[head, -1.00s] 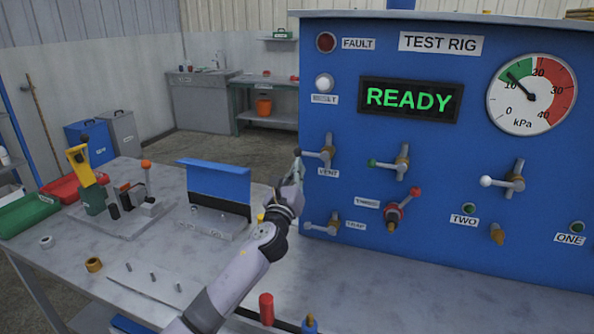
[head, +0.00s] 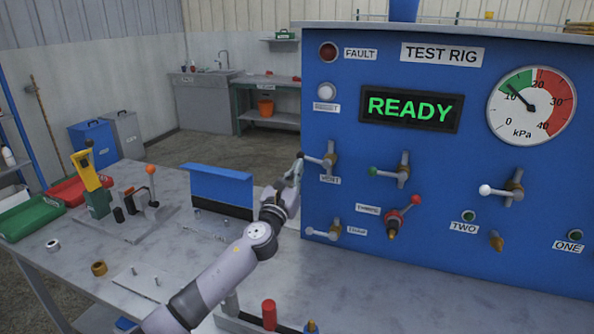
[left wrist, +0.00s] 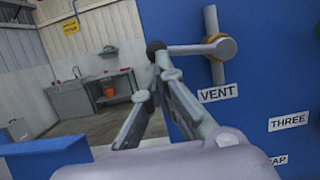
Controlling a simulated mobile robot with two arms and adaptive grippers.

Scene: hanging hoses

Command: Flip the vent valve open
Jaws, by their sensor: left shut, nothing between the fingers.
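The vent valve (head: 330,159) is on the left part of the blue test rig panel, above its VENT label (head: 330,180). Its lever lies about level and points left, ending in a black knob near the panel's left edge. In the left wrist view the lever (left wrist: 185,49) runs from the round hub left to the black knob (left wrist: 155,46). My left gripper (head: 297,168) is shut and empty, with its fingertips (left wrist: 161,62) just below the knob. I cannot tell whether they touch it. My right gripper is not in view.
A lower valve (head: 325,233) sits under the vent valve, and green-knobbed (head: 388,172) and red-knobbed (head: 402,212) valves are to the right. The display (head: 409,106) reads READY. The workbench (head: 150,255) holds a blue-backed fixture (head: 220,187) beside my arm.

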